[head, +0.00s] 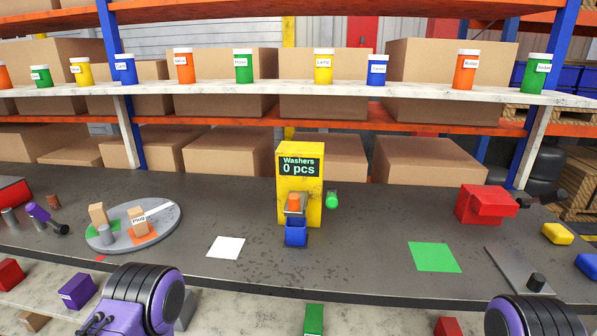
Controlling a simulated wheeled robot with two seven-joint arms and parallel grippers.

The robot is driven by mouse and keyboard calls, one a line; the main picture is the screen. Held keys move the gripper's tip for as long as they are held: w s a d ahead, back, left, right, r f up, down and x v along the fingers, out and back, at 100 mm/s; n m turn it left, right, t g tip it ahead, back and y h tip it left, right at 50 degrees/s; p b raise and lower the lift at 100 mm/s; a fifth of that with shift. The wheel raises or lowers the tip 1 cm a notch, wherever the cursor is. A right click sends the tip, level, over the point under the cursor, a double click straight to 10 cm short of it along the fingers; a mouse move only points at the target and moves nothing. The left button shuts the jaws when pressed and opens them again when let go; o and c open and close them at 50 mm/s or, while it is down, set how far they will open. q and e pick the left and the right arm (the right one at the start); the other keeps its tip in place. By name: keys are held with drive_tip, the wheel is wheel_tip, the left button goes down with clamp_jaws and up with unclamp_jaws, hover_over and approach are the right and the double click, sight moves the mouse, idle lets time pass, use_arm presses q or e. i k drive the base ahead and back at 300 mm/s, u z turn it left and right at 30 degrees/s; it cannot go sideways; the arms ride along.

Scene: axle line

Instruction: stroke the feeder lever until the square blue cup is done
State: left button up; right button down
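The yellow washer feeder (312,200) stands at the middle of the dark bench, and its display reads "Washers 0 pcs". A green knob (332,200), which looks like the lever's end, sticks out at its right side. An orange part (294,203) sits in the chute on its front. The square blue cup (296,236) stands on the bench right below the chute; I cannot see what is in it. Purple and black links of my two arms show at the bottom left and bottom right edges. I cannot make out the fingers of either gripper, and nothing of mine touches the feeder or cup.
A white square (226,247) lies left of the cup and a green square (435,257) to the right. A round grey tray (164,228) with blocks is at left. A red machine (486,204) stands at right. A shelf (210,88) with labelled jars runs behind.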

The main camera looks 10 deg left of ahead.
sight(331, 199)
drive_tip(key=k, duration=1.25)
drive_tip(key=u, duration=0.65)
drive_tip(key=i, duration=1.2)
drive_tip(key=z, duration=0.2)
